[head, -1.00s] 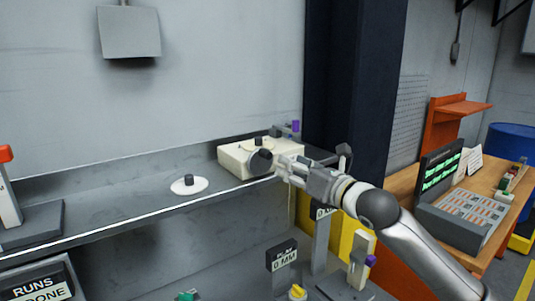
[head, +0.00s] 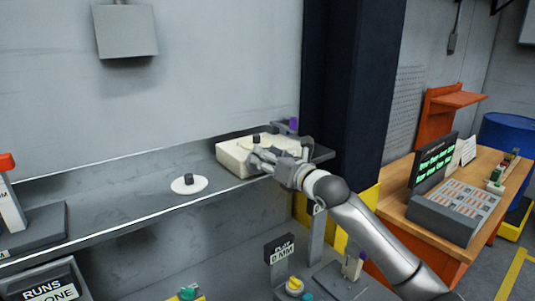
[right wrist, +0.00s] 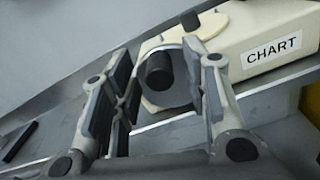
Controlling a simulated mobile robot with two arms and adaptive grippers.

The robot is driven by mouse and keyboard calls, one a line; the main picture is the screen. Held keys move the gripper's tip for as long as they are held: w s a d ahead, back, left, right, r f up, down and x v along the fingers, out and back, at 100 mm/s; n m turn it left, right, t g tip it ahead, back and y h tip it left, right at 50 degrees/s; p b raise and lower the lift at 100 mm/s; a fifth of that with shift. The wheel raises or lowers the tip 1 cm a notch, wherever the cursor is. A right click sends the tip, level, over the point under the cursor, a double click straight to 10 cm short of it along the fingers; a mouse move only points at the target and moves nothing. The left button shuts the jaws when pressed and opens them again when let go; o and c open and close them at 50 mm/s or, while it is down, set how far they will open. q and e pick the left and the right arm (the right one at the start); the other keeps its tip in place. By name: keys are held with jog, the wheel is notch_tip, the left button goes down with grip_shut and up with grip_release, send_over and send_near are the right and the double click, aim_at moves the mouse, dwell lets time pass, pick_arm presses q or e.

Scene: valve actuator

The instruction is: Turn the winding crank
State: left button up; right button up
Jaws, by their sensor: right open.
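The cream box marked CHART (head: 230,158) sits on the grey shelf; it also shows in the right wrist view (right wrist: 285,35). On its front is a crank with a pale plate and a dark round knob (right wrist: 157,70). A second dark knob (right wrist: 190,20) stands on its top. My right gripper (head: 258,157) is at the box's front and hides the crank in the head view. In the right wrist view my right gripper (right wrist: 165,88) is open, and the crank knob appears between its fingers. Contact cannot be told. My left gripper is not in view.
A white disc with a dark knob (head: 189,184) lies on the shelf (head: 110,210) left of the box. A purple-topped part (head: 293,125) stands behind the box. A wooden bench with a console (head: 455,215) is at right.

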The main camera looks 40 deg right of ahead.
grip_shut()
dwell(0.3)
